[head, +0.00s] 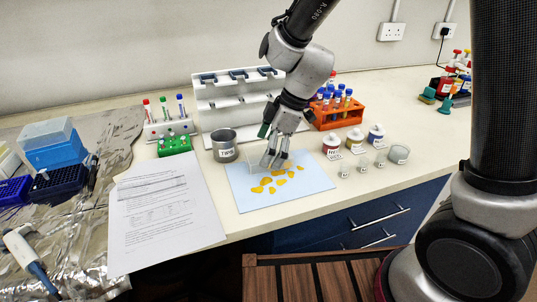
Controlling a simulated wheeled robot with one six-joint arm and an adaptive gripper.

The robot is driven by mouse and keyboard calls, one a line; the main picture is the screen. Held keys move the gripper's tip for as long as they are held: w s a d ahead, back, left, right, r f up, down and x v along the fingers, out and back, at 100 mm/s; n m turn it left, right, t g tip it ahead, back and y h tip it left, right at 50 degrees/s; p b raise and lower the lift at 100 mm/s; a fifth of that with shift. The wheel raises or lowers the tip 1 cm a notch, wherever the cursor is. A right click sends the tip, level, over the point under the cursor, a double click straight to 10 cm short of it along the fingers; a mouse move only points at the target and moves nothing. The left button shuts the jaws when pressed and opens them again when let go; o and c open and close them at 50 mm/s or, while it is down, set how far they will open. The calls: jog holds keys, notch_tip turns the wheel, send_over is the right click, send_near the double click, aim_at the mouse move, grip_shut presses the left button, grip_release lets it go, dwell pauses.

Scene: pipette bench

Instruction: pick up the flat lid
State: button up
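My gripper (275,162) points down over the light blue mat (313,186), with its fingertips close to the mat's surface. A clear, faint-edged piece (255,160) shows just left of the fingers; it may be the flat lid, but it is too small and see-through to be sure. I cannot tell whether the fingers touch it or hold anything. Several yellow-orange pieces (257,190) lie on the mat in front of and below the gripper.
A metal cup (224,152) marked TIPS stands left of the mat. Small labelled jars (332,147) stand to its right. A white rack (220,98) and an orange tube rack (335,118) are behind. Printed paper (163,215) lies at left.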

jog(key=shift+a+f, duration=0.1)
jog(key=c, duration=0.8)
